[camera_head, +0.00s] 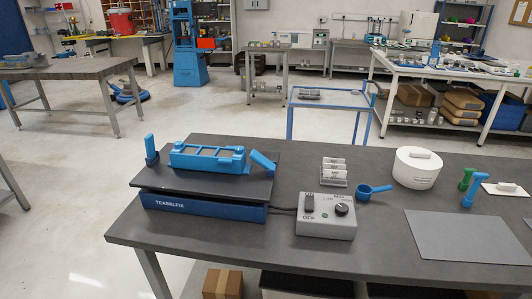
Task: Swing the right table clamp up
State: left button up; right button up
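The left clamp (151,150) is a blue piece standing upright at the left end. Between them lies a blue mould (207,158) with several grey compartments. Neither of my grippers shows in the head view.
A grey control box (326,215) with a switch and black knob stands right of the unit, joined by a cable. Behind it are a rack of white-labelled pieces (334,171) and a blue scoop (371,191). A white round container (417,167) and grey mat (468,236) are farther right.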

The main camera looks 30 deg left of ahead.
aim_at(255, 155)
jog(key=j+z, duration=0.1)
jog(key=j, duration=0.2)
jog(key=k+j+z, duration=0.1)
jog(key=j, duration=0.2)
jog(key=k+j+z, duration=0.1)
jog(key=j, duration=0.2)
jog(key=k+j, duration=0.1)
jog(key=j, duration=0.2)
jog(key=k+j, duration=0.15)
jog(key=j, duration=0.15)
jog(key=k+j, duration=0.1)
jog(key=j, duration=0.15)
jog(key=j+z, duration=0.05)
